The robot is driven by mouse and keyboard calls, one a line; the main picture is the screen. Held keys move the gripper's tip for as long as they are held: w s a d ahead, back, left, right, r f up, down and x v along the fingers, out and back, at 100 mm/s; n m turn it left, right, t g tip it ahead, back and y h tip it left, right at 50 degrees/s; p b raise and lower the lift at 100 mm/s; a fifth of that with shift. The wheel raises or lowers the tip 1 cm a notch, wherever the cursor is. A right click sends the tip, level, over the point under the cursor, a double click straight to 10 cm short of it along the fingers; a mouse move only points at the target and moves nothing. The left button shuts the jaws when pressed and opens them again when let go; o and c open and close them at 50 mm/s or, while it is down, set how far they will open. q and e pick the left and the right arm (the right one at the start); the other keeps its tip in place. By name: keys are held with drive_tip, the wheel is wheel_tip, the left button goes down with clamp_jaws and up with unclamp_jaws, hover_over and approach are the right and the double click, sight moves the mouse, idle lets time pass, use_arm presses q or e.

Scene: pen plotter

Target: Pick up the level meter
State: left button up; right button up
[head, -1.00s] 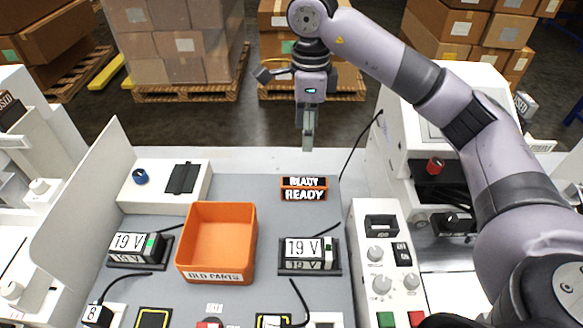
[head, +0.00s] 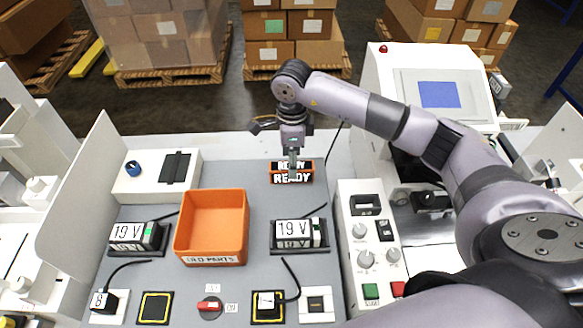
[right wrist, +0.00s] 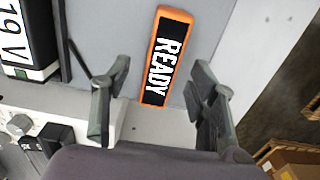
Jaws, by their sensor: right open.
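An orange-framed block with a black face reading READY (head: 291,177) stands at the back of the grey panel. No label names the level meter, so I cannot tell whether it is this block. My right gripper (head: 293,168) is in front of part of the block in the head view. In the right wrist view the block (right wrist: 168,58) shows between the spread fingers of my right gripper (right wrist: 158,98), which is open and empty. Two black-and-white blocks reading 19 V stand on dark bases, one at left (head: 137,234) and one at right (head: 296,233). My left gripper is not in view.
An orange open bin (head: 212,259) labelled OLD PARTS stands between the 19 V blocks. A white control box (head: 352,215) with knobs stands to the right. A white box with a blue knob (head: 133,168) is at back left. Cables cross the panel's front part.

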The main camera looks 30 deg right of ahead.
drive_tip(key=shift+w+f+p, duration=0.1)
drive_tip(key=shift+f+p, duration=0.45)
drive_tip(key=shift+f, duration=1.15)
clamp_jaws()
